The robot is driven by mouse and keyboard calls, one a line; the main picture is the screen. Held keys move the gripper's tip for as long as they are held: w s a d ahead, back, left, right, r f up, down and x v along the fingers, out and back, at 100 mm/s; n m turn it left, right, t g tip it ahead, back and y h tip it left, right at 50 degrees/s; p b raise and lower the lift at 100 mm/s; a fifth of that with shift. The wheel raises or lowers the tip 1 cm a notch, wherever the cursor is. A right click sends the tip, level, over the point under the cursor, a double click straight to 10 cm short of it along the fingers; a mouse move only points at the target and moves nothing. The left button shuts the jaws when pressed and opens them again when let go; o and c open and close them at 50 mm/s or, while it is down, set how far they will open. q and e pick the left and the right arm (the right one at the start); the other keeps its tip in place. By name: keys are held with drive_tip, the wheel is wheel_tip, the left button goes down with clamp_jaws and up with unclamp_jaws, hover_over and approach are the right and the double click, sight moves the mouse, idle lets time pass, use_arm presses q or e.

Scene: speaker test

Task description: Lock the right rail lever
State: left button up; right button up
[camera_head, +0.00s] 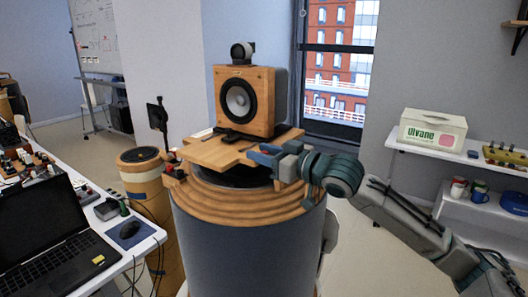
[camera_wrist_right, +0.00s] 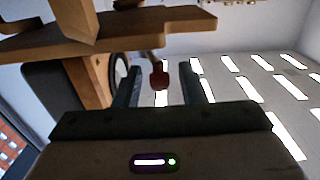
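My right gripper (camera_head: 262,156) reaches in from the right to the board's right side. In the right wrist view, my right gripper (camera_wrist_right: 159,77) is open, with a red-knobbed lever (camera_wrist_right: 159,79) between its fingers and visible gaps on both sides. This lever is hidden behind the gripper in the head view. Another red part (camera_head: 171,157) shows at the board's left side. My left gripper is not in view.
A laptop (camera_head: 60,235) and mouse (camera_head: 130,229) are on the white table at left. A smaller wooden drum (camera_head: 142,178) stands left of the pedestal. Shelves at right hold a box (camera_head: 432,131), mugs and a blue bowl (camera_head: 515,202).

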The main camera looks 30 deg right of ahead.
clamp_jaws()
